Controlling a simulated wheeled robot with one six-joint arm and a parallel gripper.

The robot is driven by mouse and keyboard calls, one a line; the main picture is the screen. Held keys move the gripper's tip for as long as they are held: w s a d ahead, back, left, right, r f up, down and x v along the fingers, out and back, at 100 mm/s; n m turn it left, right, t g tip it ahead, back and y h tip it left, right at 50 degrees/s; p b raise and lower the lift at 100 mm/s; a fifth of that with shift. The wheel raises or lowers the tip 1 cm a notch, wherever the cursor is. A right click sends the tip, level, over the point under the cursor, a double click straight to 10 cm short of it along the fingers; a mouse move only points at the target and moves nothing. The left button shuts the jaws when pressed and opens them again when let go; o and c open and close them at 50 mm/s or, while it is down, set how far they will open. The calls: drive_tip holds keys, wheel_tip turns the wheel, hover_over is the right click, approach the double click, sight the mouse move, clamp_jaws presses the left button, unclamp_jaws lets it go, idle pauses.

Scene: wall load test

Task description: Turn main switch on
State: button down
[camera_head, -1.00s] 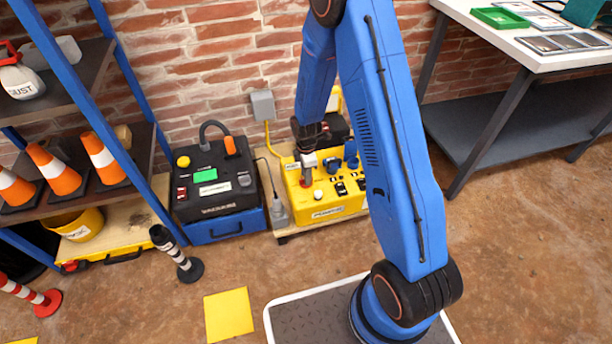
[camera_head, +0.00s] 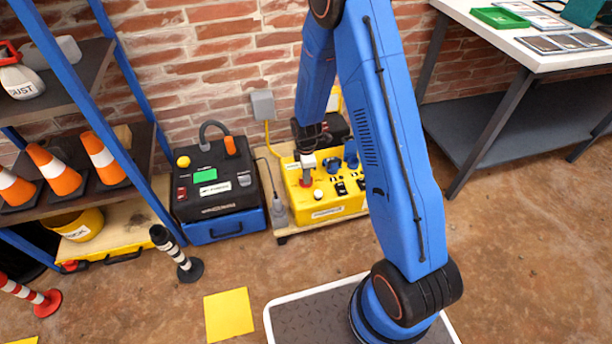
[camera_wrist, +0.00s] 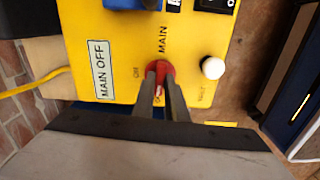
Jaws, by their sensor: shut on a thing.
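The yellow power box (camera_head: 334,205) stands on a low wooden pallet against the brick wall. In the wrist view its yellow top (camera_wrist: 112,40) carries a "MAIN OFF" label (camera_wrist: 101,70) and the word "MAIN" beside the red main switch (camera_wrist: 160,72). My gripper (camera_wrist: 162,84) points down at the box, with its two fingers closed around the red switch. The fingers cover part of the switch and of the lettering near it, so its exact setting is hard to tell. In the head view my gripper (camera_head: 306,178) is over the left part of the box.
A white knob (camera_wrist: 213,68) sits close to the switch. Left of the box are a grey plug (camera_head: 278,212) and a black and blue vacuum unit (camera_head: 220,190). A striped post (camera_head: 178,255) stands on the floor. A workbench (camera_head: 540,45) is at the right.

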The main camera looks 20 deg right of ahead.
drive_tip(key=m, duration=0.8)
drive_tip(key=shift+m, duration=0.3)
drive_tip(key=m, duration=0.4)
drive_tip(key=shift+m, duration=2.2)
drive_tip(key=c, duration=1.8)
unclamp_jaws()
drive_tip(key=shift+o, duration=0.2)
